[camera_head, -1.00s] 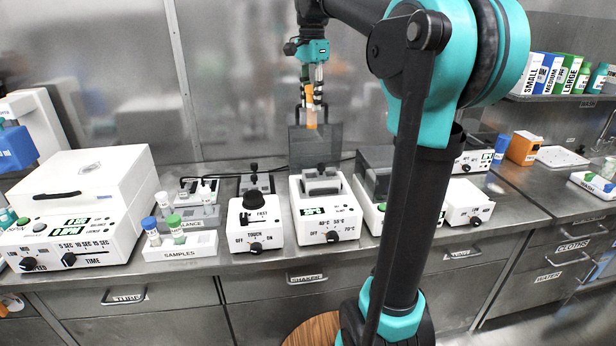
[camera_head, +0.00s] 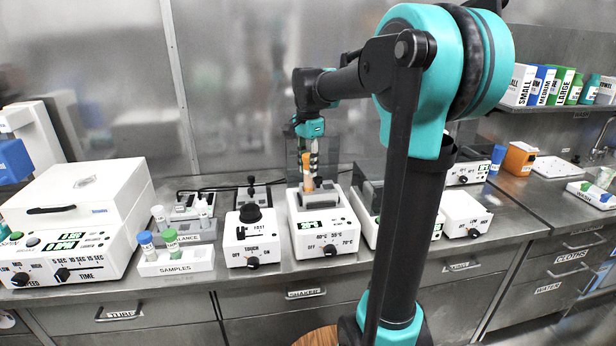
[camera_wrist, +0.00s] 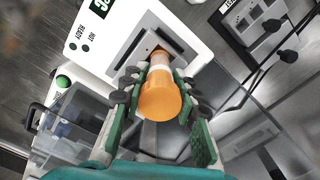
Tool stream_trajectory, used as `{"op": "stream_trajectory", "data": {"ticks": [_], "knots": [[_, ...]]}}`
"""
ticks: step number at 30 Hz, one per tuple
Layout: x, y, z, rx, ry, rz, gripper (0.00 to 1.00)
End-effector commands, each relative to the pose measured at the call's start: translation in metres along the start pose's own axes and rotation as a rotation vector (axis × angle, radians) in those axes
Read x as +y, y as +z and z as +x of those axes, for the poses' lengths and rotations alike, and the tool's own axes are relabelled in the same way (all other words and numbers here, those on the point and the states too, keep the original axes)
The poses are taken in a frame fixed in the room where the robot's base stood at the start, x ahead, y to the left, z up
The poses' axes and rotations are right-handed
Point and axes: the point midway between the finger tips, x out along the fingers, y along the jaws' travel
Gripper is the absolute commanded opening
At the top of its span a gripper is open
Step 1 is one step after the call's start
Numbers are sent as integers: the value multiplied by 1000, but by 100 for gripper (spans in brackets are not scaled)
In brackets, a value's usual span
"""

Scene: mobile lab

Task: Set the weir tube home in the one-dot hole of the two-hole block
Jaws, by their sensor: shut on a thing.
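My gripper (camera_head: 310,165) is shut on the weir tube (camera_wrist: 160,98), which has an orange cap and a pale body. The gripper's pads are on both sides of the tube in the wrist view. The tube is over the grey two-hole block (camera_wrist: 137,42) on the white heater (camera_head: 323,231). Its lower end meets the block's dark opening in the wrist view. I cannot tell how deep it is, or if it is fully seated. The second hole is hidden behind the tube, and the dot marks are too small to read.
A clear cover (camera_wrist: 245,125) stands close behind the heater block. A white touch shaker (camera_head: 250,236) stands left of the heater, and another white device with a clear cover (camera_head: 366,185) right of it. A samples rack (camera_head: 176,262) is further left.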

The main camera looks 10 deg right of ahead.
Motion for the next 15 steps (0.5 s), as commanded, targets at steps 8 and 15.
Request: {"op": "stream_trajectory", "data": {"ticks": [8, 15], "knots": [[0, 0, 33, 0, 0, 0, 0], [0, 0, 34, 0, 0, 0, 0]]}}
